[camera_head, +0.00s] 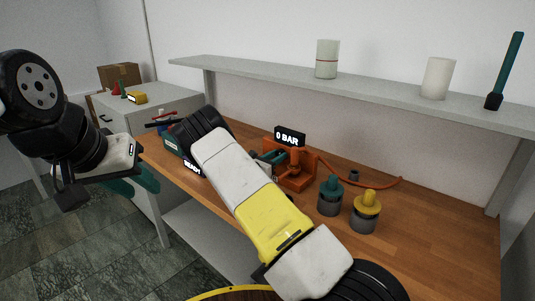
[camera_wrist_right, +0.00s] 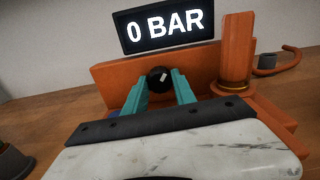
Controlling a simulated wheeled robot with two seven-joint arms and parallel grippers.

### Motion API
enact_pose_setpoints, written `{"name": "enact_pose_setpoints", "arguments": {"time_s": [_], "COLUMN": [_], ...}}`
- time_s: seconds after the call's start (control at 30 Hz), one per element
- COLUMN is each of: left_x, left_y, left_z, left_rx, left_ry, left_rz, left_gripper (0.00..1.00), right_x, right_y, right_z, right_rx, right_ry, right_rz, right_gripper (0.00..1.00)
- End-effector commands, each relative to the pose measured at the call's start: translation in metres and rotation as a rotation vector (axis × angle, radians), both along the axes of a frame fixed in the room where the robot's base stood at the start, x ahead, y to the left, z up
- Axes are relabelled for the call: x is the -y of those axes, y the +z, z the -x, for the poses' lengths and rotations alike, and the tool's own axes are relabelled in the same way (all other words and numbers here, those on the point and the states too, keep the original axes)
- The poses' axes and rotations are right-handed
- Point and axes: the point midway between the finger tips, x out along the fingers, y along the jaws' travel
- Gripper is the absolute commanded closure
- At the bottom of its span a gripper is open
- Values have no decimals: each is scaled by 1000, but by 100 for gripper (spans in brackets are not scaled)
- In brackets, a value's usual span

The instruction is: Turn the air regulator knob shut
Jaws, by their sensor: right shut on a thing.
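The air regulator is an orange block (camera_wrist_right: 115,73) with a round black knob (camera_wrist_right: 159,78) that has a white mark, tilted to one side. A black display (camera_wrist_right: 166,24) above it reads "0 BAR"; it also shows in the head view (camera_head: 290,136). My right gripper (camera_wrist_right: 160,88) has its teal fingers on either side of the knob and is shut on it. In the head view my right gripper (camera_head: 270,157) reaches the orange unit, and my arm partly hides it. My left gripper (camera_head: 140,182) hangs away at the left, over the floor; its finger gap is unclear.
A teal-topped pot (camera_head: 330,195) and a yellow-topped pot (camera_head: 366,210) stand right of the orange unit. An orange hose (camera_head: 385,183) lies behind them. A grey shelf (camera_head: 270,77) runs above the wooden bench (camera_head: 430,238). The bench's right part is clear.

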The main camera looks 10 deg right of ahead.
Motion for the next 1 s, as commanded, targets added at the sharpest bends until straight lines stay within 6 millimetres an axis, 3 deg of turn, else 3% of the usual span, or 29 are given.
{"name": "enact_pose_setpoints", "arguments": {"time_s": [0.5, 1.0], "left_x": [0, 0], "left_y": [0, 0], "left_z": [0, 0], "left_rx": [0, 0], "left_ry": [0, 0], "left_rz": [0, 0], "left_gripper": [64, 64], "right_x": [-1, -1], "right_y": [0, -1], "right_z": [0, 0], "right_rx": [-353, -503], "right_ry": [1, 2], "right_rz": [275, 392], "right_gripper": [100, 100]}}
